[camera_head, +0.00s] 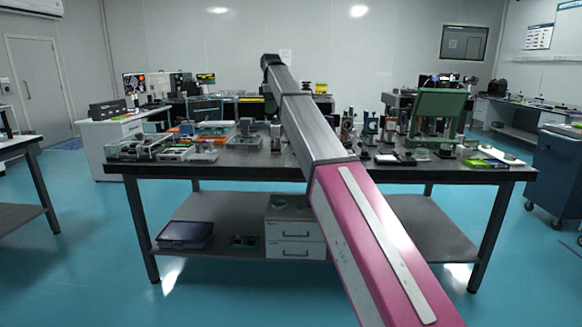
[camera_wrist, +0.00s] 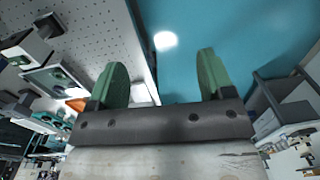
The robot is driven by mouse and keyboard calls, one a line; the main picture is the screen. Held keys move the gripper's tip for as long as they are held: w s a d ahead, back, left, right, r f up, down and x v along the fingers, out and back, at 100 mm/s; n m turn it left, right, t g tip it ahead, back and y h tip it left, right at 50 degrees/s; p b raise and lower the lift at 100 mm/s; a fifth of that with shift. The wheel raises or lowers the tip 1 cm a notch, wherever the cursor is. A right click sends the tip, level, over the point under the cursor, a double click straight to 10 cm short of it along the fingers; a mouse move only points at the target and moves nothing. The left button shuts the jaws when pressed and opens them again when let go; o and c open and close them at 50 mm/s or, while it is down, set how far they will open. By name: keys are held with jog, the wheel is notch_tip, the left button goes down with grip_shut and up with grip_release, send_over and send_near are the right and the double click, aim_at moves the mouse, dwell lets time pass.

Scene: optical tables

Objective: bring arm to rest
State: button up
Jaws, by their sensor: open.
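My arm, pink nearest the camera and grey farther on, reaches out over the optical table (camera_head: 240,168) in the head view. Its far end points up and slightly left, above the table's back edge; the fingers cannot be made out there. In the wrist view my gripper (camera_wrist: 160,78) shows two green fingers standing well apart, with nothing between them. Behind them are the perforated table top (camera_wrist: 92,30), its edge and the blue floor (camera_wrist: 220,30).
A drawer unit (camera_head: 294,238) and a dark blue box (camera_head: 185,234) are on the lower shelf. A dark blue cabinet (camera_head: 556,175) stands at the right. Blue floor is open in front.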

jog(key=s+d+f+m, duration=0.3)
jog(key=s+d+f, duration=0.15)
jog(key=f, duration=0.75)
jog(key=s+d+f+m, duration=0.2)
jog(key=s+d+f, duration=0.3)
jog(key=f, duration=0.6)
jog(key=s+d+f+m, duration=0.3)
jog(key=d+f, duration=0.3)
jog(key=f, duration=0.6)
jog(key=s+d+f+m, duration=0.3)
jog(key=s+f, duration=0.4)
jog(key=s, duration=0.1)
jog(key=s+d+f+m, duration=0.3)
jog(key=s+d+f, duration=0.1)
jog(key=s+f, duration=0.3)
jog(key=s+d+f+m, duration=0.3)
jog(key=s+f, duration=0.4)
jog(key=s, duration=0.4)
jog(key=shift+d+f+t, duration=0.25)
jog(key=shift+d+t, duration=0.05)
jog(key=shift+d, duration=0.45)
jog(key=shift+c, duration=0.3)
